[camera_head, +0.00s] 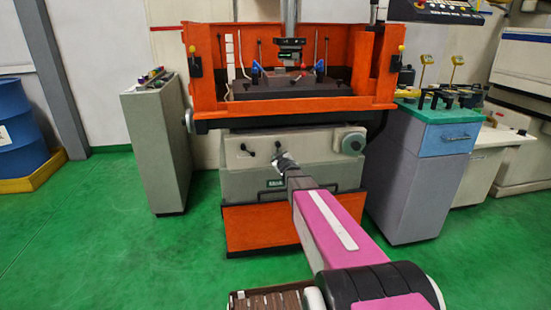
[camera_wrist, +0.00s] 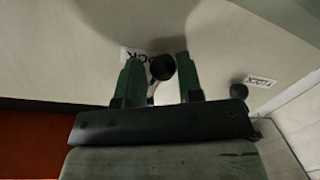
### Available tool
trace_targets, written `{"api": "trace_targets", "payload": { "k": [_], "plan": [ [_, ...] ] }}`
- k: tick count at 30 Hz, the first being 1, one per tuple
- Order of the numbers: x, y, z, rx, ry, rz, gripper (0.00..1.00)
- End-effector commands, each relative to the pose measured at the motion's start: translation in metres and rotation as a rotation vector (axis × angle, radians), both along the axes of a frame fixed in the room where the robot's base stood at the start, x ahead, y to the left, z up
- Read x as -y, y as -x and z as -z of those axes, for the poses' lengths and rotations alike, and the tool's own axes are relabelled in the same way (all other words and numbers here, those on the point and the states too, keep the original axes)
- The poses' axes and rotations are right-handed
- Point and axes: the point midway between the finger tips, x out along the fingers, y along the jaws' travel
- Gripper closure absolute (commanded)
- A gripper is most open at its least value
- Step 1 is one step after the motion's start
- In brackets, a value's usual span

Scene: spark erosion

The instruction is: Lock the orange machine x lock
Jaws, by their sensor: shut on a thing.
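The orange machine (camera_head: 228,45) stands straight ahead, with a grey front panel (camera_head: 235,180) below its work tank. My gripper (camera_head: 281,160) is at that panel. In the wrist view, my gripper (camera_wrist: 157,65) has its two green fingers on either side of a black-knobbed lock lever (camera_wrist: 162,67) and is shut on it. A white label behind the lever is partly hidden; only the end of "LOCK" shows. A second black knob (camera_wrist: 238,91) with its own "LOCK" label (camera_wrist: 262,81) is to the right, apart from my fingers. The first letters of both labels cannot be read.
A grey cabinet (camera_head: 157,145) stands left of the machine. A blue-drawer cabinet (camera_head: 430,180) with a green top stands to the right. A round grey handwheel (camera_head: 353,143) is on the panel's right. Green floor is free at the left.

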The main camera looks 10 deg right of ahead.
Motion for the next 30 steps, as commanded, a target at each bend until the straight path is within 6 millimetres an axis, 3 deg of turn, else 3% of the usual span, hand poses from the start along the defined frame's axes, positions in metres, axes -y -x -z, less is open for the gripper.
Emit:
{"api": "trace_targets", "payload": {
  "k": [18,30],
  "plan": [
    [0.027,-0.001,-0.01,0.011,0.588,-0.011,1.0],
    [0.038,0.0,-0.018,0.01,0.862,-0.012,1.0]
  ]
}}
